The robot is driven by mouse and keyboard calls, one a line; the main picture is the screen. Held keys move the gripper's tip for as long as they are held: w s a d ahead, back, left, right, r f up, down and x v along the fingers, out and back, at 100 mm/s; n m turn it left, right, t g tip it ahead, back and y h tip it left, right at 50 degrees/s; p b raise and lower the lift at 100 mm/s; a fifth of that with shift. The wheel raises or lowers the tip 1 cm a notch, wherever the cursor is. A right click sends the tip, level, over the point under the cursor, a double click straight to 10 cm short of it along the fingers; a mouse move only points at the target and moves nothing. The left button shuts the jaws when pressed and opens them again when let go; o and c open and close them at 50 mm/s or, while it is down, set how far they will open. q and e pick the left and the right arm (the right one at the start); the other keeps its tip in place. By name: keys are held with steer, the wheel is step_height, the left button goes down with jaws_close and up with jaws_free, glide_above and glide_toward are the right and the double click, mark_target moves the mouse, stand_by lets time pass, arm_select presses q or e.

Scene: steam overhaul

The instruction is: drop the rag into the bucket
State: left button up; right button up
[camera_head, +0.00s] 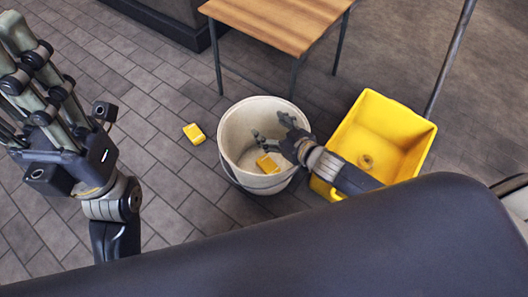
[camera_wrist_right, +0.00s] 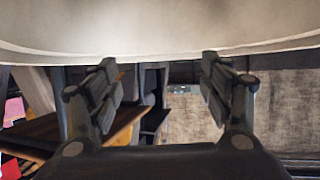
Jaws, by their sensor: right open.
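The pale bucket (camera_head: 232,150) stands on the floor in the middle of the head view. My right gripper (camera_head: 270,128) is open and empty, with its fingers over the bucket's mouth. A small yellow folded piece (camera_head: 267,164) shows inside the bucket, below the fingers and apart from them. A similar yellow piece (camera_head: 194,133) lies on the floor left of the bucket. I cannot tell for sure which is the rag. In the right wrist view the bucket's pale wall (camera_wrist_right: 160,30) fills the top, with nothing between the open fingers. My left gripper (camera_head: 45,90) is raised at the left.
A yellow square bucket (camera_head: 428,135) stands right of the pale bucket, with a grey pole (camera_head: 452,55) behind it. A wooden table (camera_head: 280,22) is behind. A dark edge of my own body crosses the bottom. The tiled floor at the left is mostly clear.

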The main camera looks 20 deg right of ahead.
steer(key=v, duration=1.2)
stand_by(0.3)
